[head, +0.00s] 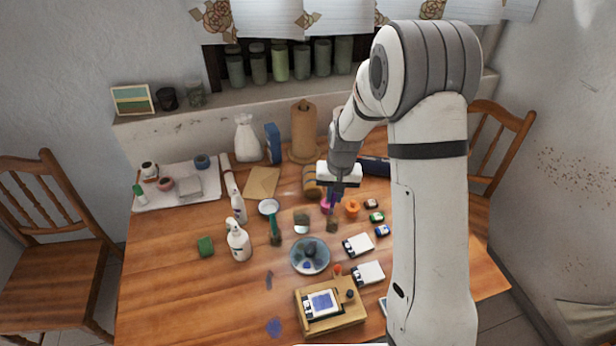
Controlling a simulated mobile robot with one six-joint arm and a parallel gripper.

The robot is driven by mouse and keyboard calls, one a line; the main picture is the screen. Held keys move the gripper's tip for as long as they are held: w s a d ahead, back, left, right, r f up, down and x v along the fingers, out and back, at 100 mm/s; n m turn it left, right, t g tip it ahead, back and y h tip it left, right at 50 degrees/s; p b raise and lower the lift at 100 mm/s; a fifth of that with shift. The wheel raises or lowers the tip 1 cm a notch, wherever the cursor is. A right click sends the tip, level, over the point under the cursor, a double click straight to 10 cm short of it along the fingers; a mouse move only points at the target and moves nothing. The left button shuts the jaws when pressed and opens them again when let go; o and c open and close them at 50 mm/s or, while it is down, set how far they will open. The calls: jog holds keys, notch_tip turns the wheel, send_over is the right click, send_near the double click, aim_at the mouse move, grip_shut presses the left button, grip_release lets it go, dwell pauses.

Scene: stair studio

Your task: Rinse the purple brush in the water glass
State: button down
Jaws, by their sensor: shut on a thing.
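My gripper (338,189) is over the back middle of the table, pointing down. It is shut on a slim purple piece, which seems to be the purple brush (331,196); its lower end is hard to make out. A pink pot (325,206) shows just below the fingers. A small brownish glass (332,226) stands a little in front of them. A clear, greyish glass (302,217) stands to the left of it. I cannot tell which of these is the water glass, or whether the brush touches any of them.
An orange pot (352,208) stands right of the gripper. A paper roll (304,130) stands behind. The table's left front is mostly clear.

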jog(key=w+a+r, duration=0.1)
jog(key=a+r, duration=0.4)
jog(key=a, duration=0.2)
notch_tip(320, 180, down, 12)
jog(key=y+b, duration=0.1)
jog(key=b, duration=0.7)
jog(key=shift+w+a, duration=0.15)
jog(key=shift+a, duration=0.3)
jog(key=shift+s+d+f+b, duration=0.1)
jog(key=shift+s+b, duration=0.25)
jog(key=shift+b, duration=0.1)
jog(key=shift+w, duration=0.55)
